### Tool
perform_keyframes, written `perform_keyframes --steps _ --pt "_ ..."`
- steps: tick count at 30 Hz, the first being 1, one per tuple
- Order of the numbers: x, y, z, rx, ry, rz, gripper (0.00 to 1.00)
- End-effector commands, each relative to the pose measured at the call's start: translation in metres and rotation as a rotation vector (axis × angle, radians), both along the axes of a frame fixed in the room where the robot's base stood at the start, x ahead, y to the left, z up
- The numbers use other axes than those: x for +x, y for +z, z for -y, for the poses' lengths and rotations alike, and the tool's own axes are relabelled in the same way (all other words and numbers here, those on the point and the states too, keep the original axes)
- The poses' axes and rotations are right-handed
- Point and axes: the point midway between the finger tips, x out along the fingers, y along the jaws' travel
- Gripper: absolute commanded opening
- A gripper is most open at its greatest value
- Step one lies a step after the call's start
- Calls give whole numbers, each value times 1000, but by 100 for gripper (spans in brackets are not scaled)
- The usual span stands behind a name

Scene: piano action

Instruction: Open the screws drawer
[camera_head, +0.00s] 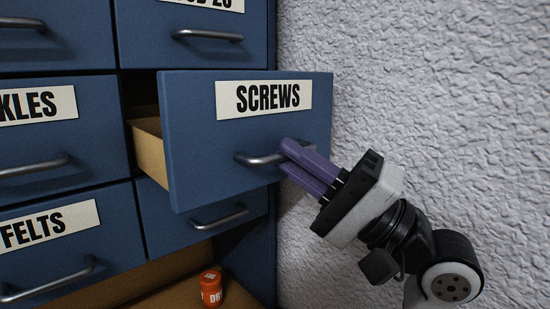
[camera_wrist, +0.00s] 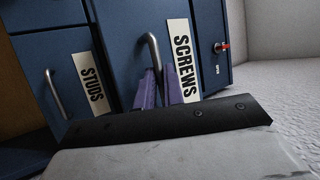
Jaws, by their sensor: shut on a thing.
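The screws drawer (camera_head: 205,125) is a blue front with a white SCREWS label (camera_head: 263,96). It stands pulled out from the cabinet, with its light wooden side showing at the left. Its metal bar handle (camera_head: 258,159) runs below the label. My gripper (camera_head: 292,155) has purple fingers and is shut on the right part of this handle. The wrist view also shows the purple fingers (camera_wrist: 158,88) at the handle (camera_wrist: 153,55), beside the SCREWS label. The inside of the drawer is mostly hidden.
Other blue drawers, including FELTS (camera_head: 48,230) and one marked STUDS (camera_wrist: 90,83), are shut around it. An orange container (camera_head: 211,287) stands on the wooden surface below. A rough white wall (camera_head: 420,70) rises close on the right.

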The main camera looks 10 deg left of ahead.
Motion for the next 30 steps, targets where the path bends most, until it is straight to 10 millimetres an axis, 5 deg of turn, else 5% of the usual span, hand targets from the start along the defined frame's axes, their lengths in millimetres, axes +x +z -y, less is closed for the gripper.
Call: perform_keyframes --steps 16,17,22,30 --pt "-7 0 8 -1 0 -1 0" --pt "-7 0 8 -1 0 -1 11" --pt "-6 0 8 -1 0 -1 32" --pt "-6 -1 9 0 0 -1 32"
